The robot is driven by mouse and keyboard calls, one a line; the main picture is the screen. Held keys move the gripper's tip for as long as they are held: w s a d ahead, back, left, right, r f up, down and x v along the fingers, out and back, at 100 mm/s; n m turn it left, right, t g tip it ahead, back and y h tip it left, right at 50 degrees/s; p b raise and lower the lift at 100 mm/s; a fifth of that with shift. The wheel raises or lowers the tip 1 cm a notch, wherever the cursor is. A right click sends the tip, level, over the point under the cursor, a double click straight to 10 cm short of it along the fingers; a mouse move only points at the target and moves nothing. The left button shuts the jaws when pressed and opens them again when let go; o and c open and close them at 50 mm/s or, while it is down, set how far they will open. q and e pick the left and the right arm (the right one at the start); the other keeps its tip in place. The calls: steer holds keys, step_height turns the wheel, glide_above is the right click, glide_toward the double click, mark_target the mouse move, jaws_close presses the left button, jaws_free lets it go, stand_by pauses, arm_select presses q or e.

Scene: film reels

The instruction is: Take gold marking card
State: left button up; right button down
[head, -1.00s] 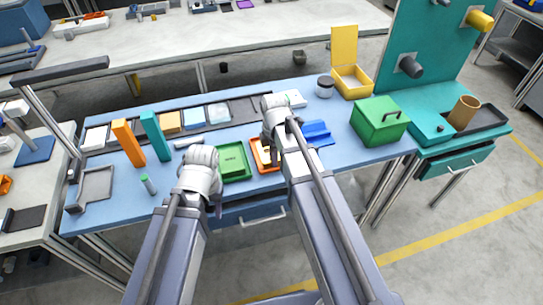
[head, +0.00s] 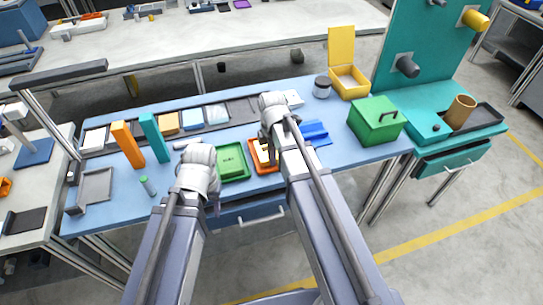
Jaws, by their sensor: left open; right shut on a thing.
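A gold card (head: 168,123) lies in the long dark rack (head: 240,108) at the back of the blue table, beside light blue and white cards (head: 217,114). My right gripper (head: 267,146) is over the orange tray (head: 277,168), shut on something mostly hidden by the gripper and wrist. A pale patch shows inside the orange tray; I cannot tell if it is the held thing. My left gripper (head: 214,204) is open at the table's front edge, in front of the green tray (head: 234,177), well away from the gold card.
Orange (head: 127,144) and teal (head: 155,138) upright blocks stand in front of the rack, left of the gold card. A blue item (head: 315,132) and a green box (head: 375,120) are at right.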

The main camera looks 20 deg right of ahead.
step_height(320, 180, up, 9)
steer(key=p, duration=0.8)
steer(key=shift+f, duration=0.15)
steer(key=c, duration=1.5)
jaws_free()
jaws_close()
